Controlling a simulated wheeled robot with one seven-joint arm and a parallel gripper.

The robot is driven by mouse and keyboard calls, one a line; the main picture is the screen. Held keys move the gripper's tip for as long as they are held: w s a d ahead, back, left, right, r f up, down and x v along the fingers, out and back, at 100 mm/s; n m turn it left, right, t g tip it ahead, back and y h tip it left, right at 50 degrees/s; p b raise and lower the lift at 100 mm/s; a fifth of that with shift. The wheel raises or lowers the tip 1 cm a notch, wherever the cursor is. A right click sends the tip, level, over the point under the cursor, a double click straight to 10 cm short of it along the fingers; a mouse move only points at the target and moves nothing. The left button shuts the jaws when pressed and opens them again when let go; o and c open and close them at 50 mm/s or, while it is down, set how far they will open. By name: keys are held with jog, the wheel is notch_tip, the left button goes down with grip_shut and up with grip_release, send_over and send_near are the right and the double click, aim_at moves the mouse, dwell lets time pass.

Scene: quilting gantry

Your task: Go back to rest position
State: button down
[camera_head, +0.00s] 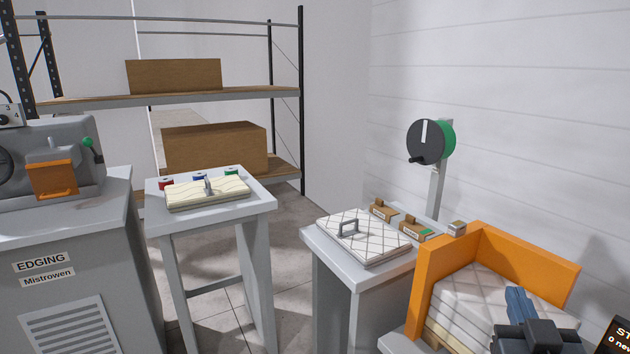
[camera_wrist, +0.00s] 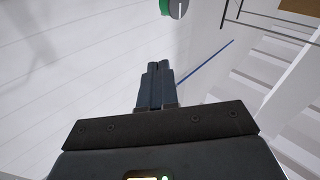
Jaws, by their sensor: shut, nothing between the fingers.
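My gripper (camera_head: 516,292) is at the bottom right of the head view, in front of the orange corner guard and the white quilted stack. Its blue fingers point up and away in that picture. In the wrist view the two fingers (camera_wrist: 158,68) lie side by side, closed, with nothing visible between them. The white wall fills much of the view around them. The rest of my arm is mostly outside the head view.
The orange guard (camera_head: 535,262) stands around a quilted stack (camera_head: 465,291). A small table (camera_head: 365,275) bears a quilted panel with a handle (camera_head: 375,240). Left are another table (camera_head: 258,201) with a cream pad (camera_head: 225,193), and the edging machine (camera_head: 60,150).

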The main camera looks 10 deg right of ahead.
jog(key=s+a+f+n+y, duration=0.1)
jog(key=s+a+f+y, duration=0.15)
jog(key=s, duration=0.35)
jog(key=s+a+f+n+g+y, duration=0.1)
jog(key=s+a+f, duration=0.3)
jog(key=s, duration=0.2)
jog(key=s+a+f+n+y, duration=0.1)
jog(key=s+a+f+y, duration=0.1)
jog(key=s+a+f, duration=0.3)
jog(key=s+r+g+y, duration=0.1)
jog(key=s+r, duration=0.1)
jog(key=s, duration=0.7)
jog(key=s+a+r+y, duration=0.1)
jog(key=s, duration=0.8)
jog(key=shift+s+r+g, duration=0.3)
jog(key=shift+r+g, duration=0.05)
jog(key=shift+g, duration=0.05)
